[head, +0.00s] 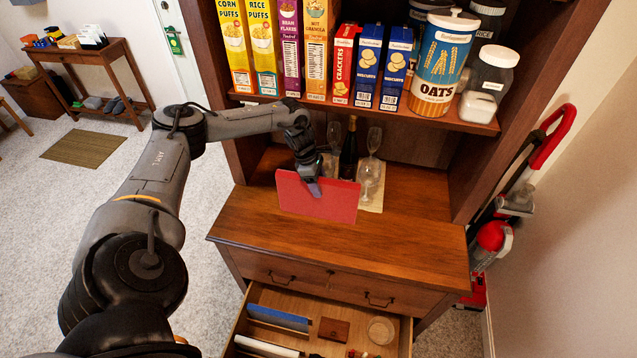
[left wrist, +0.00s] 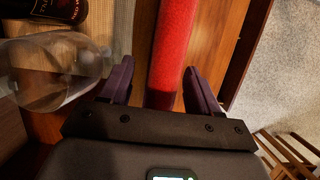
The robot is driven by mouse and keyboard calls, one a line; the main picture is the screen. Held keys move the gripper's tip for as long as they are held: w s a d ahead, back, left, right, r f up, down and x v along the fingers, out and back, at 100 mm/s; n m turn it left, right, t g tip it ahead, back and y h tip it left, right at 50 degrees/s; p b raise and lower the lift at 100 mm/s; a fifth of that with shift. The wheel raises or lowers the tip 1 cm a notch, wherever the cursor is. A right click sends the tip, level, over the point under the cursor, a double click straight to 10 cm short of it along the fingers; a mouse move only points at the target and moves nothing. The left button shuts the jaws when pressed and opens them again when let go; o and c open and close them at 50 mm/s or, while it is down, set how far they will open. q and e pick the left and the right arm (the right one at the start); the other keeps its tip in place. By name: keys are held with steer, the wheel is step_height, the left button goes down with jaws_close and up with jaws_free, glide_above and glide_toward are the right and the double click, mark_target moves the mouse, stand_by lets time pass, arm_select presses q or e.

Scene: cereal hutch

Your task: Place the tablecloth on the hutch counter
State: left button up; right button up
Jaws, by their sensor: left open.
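The red folded tablecloth (head: 318,203) stands on edge on the wooden hutch counter (head: 400,217), near its middle, in the head view. My left gripper (head: 314,187) is over its top edge. In the left wrist view, the red tablecloth (left wrist: 174,45) runs between the two dark fingers of my left gripper (left wrist: 158,82). The fingers are open, with gaps showing on both sides of the cloth. The tablecloth's lower edge appears to rest on the counter. My right gripper is not in view.
A dark bottle (head: 348,150) and clear glasses (head: 368,178) stand on a light mat behind the cloth; a glass (left wrist: 60,70) is close in the wrist view. Cereal boxes and an oats canister (head: 441,65) fill the shelf above. An open drawer (head: 237,320) juts out below.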

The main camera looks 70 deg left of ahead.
arm_select(q)
steer(key=v, duration=1.2)
steer(key=shift+r+p, duration=0.1)
steer(key=shift+p, duration=0.3)
steer(key=shift+s, duration=0.1)
